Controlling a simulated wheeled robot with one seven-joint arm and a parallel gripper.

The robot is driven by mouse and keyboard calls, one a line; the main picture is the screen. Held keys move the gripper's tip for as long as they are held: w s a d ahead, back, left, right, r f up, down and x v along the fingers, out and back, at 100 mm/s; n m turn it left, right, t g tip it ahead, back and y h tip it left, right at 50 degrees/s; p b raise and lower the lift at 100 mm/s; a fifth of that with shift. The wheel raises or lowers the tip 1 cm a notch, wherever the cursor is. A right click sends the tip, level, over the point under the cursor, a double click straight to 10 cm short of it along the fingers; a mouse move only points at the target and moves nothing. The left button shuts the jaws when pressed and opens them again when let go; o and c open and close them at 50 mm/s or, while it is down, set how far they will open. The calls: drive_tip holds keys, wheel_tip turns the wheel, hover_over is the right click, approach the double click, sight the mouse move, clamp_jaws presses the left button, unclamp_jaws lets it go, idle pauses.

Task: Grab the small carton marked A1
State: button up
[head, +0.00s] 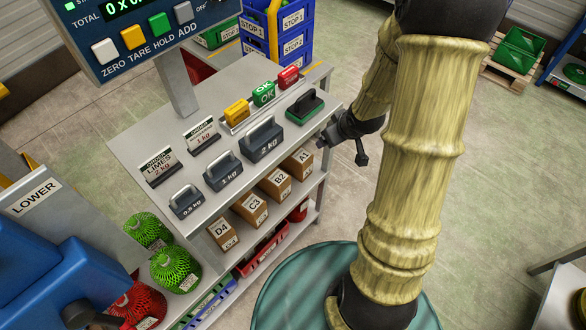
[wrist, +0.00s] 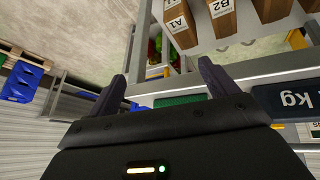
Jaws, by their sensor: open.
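The small brown carton marked A1 (head: 298,164) stands at the right end of a row of cartons on the shelf below the bench top. My gripper (head: 340,151) is open and empty, just off the right end of the bench and to the right of the carton. Its two dark fingers show spread apart in the wrist view (wrist: 163,68).
Cartons B2 (head: 275,184), C3 (head: 250,207) and D4 (head: 223,232) stand left of A1. Red and blue crates lie lower.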

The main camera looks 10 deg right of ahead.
drive_tip(key=w+d+f+n+t+y+b, duration=0.15)
drive_tip(key=f+b, duration=0.25)
drive_tip(key=f, duration=0.5)
drive_tip(key=w+d+f+n+t+y+b, duration=0.1)
drive_tip(key=w+f+y+b, duration=0.25)
drive_tip(key=f, duration=0.45)
drive_tip(key=n+t+y+b, duration=0.1)
drive_tip(key=t+y+b, duration=0.5)
drive_tip(key=b, duration=0.4)
approach(308, 163)
drive_tip(key=shift+s+d+r+g, duration=0.25)
drive_tip(key=shift+s+d+r, duration=0.15)
drive_tip(key=shift+s+d, duration=0.4)
drive_tip(key=b+x, duration=0.1)
drive_tip(key=x, duration=1.1)
drive_tip(key=shift+a+f, duration=0.1)
drive_tip(key=shift+w, duration=0.1)
